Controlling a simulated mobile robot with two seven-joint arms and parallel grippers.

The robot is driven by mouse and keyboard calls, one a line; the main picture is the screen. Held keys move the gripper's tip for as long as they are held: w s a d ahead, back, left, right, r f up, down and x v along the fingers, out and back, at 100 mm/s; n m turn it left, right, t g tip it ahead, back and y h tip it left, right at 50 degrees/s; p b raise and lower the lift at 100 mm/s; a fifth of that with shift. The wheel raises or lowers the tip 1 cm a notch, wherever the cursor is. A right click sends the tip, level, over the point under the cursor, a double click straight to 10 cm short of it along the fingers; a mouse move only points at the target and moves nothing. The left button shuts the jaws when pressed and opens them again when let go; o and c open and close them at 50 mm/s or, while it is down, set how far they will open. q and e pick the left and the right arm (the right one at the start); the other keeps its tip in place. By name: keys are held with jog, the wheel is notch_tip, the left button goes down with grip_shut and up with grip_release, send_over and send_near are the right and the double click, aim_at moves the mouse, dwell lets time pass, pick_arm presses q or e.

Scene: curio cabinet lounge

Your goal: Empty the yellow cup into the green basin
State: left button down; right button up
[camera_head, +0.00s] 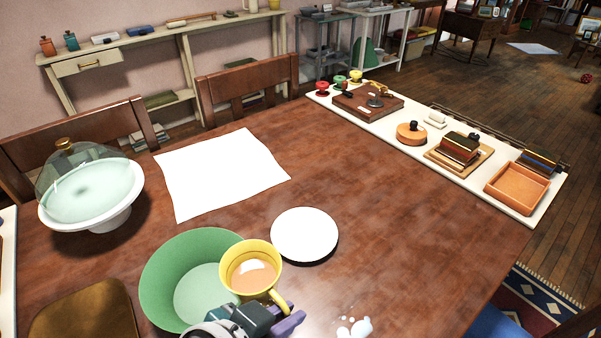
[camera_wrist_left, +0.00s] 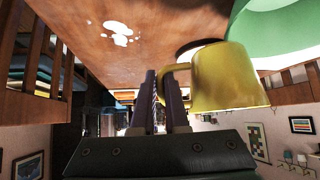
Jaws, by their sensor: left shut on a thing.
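The yellow cup (camera_head: 251,262) is held upright, or nearly so, over the right side of the green basin (camera_head: 168,270). A tan liquid shows inside the cup. My left gripper (camera_head: 284,312) is shut on the cup's handle. In the left wrist view, the cup (camera_wrist_left: 222,78) sits to the right of the purple fingers (camera_wrist_left: 165,95), and part of the basin (camera_wrist_left: 275,35) shows beyond it. The basin stands on the wooden table, and its visible inside looks empty. My right gripper is not in view.
A white plate (camera_head: 304,234) lies right of the cup. A white spill (camera_head: 354,327) is on the table (camera_head: 390,240) near the front. A domed cake stand (camera_head: 90,190) and white sheet (camera_head: 220,172) lie farther left. A long board (camera_head: 400,122) with small items lines the right edge.

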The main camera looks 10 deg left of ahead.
aim_at(244, 292)
pick_arm(q)
jog(key=shift+a+r+h+b, duration=0.15)
jog(key=shift+r+h+b, duration=0.2)
jog(key=shift+h, duration=0.05)
jog(key=shift+w+a+r+n+h+b, duration=0.1)
jog(key=shift+a+r+n+h+b, duration=0.75)
jog(key=shift+b, duration=0.5)
jog(key=shift+w+a+r+n+h+b, duration=0.1)
jog(key=shift+a+r+n+h+b, duration=0.4)
jog(key=shift+r+h+b, duration=0.7)
jog(key=shift+w+a+r+n+t+h+b, duration=0.2)
jog(key=shift+a+h+b, duration=0.25)
jog(key=shift+b, duration=0.3)
jog(key=shift+s+a+r+n+t+h+b, duration=0.1)
jog(key=shift+a+r+n+h+b, duration=0.3)
jog(key=shift+b, duration=0.3)
jog(key=shift+w+a+r+n+t+h+b, duration=0.15)
jog(key=shift+a+h+b, duration=0.15)
jog(key=shift+a+b, duration=0.35)
jog(key=shift+s+d+r, duration=0.1)
jog(key=shift+s+d, duration=0.05)
jog(key=shift+d, duration=0.05)
jog(key=shift+a+b, duration=0.1)
jog(key=shift+b, duration=0.45)
jog(key=shift+r+h, duration=0.15)
jog(key=shift+h, duration=0.15)
